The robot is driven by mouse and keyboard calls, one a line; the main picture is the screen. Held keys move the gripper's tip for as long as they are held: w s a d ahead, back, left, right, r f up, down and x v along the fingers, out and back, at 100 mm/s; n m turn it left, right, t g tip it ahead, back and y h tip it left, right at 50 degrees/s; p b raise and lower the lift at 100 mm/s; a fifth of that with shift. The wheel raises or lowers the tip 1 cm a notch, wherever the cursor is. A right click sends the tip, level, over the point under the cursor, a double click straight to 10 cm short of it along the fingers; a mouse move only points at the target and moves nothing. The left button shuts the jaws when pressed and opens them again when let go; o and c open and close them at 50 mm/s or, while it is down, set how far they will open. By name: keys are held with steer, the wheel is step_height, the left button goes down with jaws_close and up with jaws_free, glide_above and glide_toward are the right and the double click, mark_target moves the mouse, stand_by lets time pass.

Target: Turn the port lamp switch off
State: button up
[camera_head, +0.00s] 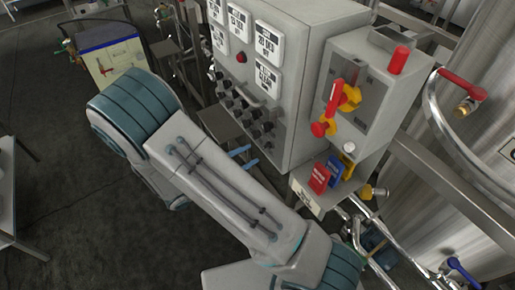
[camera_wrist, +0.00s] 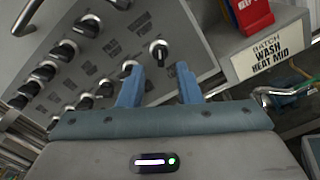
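Several black rotary switches with light pointers sit in rows on the grey control cabinet (camera_head: 310,45); in the wrist view the cabinet's panel (camera_wrist: 205,55) fills the upper left. One switch (camera_wrist: 158,50) lies just ahead of and between my fingers in the wrist view. My gripper (camera_wrist: 158,80) has two blue fingers spread apart with nothing between them. In the head view the blue fingertips (camera_head: 245,157) show just below the lower switches, partly hidden by my arm.
A side box (camera_head: 372,85) carries a red cylinder and yellow and red handles. Red (camera_head: 319,179) and blue (camera_head: 336,168) cards stand below it. A steel tank and pipes stand at right; open floor lies left.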

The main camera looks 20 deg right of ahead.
mark_target(263, 148)
steer(key=shift+x, duration=2.05)
jaws_close()
steer(key=shift+p, duration=0.4)
steer(key=n+p, duration=0.1)
steer(key=n, duration=0.2)
steer(key=shift+r+p, duration=0.15)
steer(key=shift+p, duration=0.25)
steer(key=n+p, duration=0.2)
steer(key=n, duration=0.1)
steer(key=shift+n, duration=0.3)
steer(key=n+p, duration=0.2)
steer(key=n, duration=0.3)
steer(key=shift+p, duration=0.3)
steer(key=shift+n, duration=0.3)
